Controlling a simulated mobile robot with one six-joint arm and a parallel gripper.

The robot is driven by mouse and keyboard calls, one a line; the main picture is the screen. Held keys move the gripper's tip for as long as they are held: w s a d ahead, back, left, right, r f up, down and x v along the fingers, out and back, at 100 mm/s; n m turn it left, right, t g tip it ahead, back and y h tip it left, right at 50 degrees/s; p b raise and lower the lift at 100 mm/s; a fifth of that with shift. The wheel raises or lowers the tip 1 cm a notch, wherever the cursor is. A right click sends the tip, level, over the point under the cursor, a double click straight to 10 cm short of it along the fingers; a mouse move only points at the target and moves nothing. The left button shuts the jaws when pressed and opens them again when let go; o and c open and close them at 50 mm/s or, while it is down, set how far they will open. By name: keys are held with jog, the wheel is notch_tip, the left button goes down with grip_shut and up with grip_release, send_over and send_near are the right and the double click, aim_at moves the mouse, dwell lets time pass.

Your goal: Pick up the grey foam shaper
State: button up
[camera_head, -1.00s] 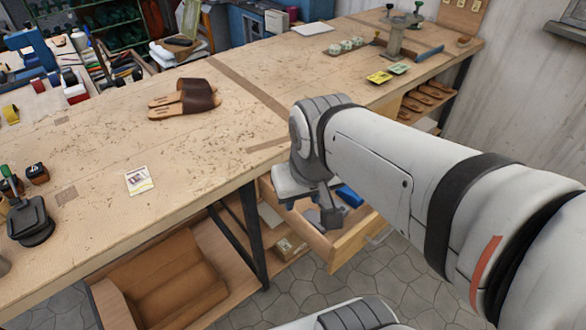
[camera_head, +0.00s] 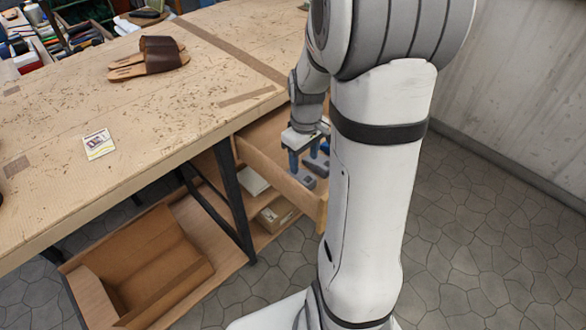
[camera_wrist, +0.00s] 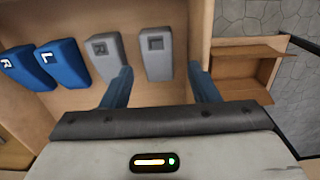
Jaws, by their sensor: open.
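Two grey foam shapers lie side by side in an open wooden drawer (camera_head: 262,158). In the wrist view, one grey shaper (camera_wrist: 158,57) lies ahead of the gap between my fingertips, and the other grey shaper (camera_wrist: 102,57) lies left of it, near my left finger. Contact with the shapers cannot be told. In the head view, grey pieces (camera_head: 302,179) show beneath and beside the fingers.
Blue shapers marked L (camera_wrist: 60,62) and R (camera_wrist: 27,67) lie left in the drawer. The drawer's side walls stand close around my gripper. A brown box (camera_head: 140,265) sits on the shelf below.

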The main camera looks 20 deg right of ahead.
aim_at(305, 177)
jog(key=f, duration=0.8)
jog(key=shift+d, duration=0.25)
jog(key=c, duration=0.7)
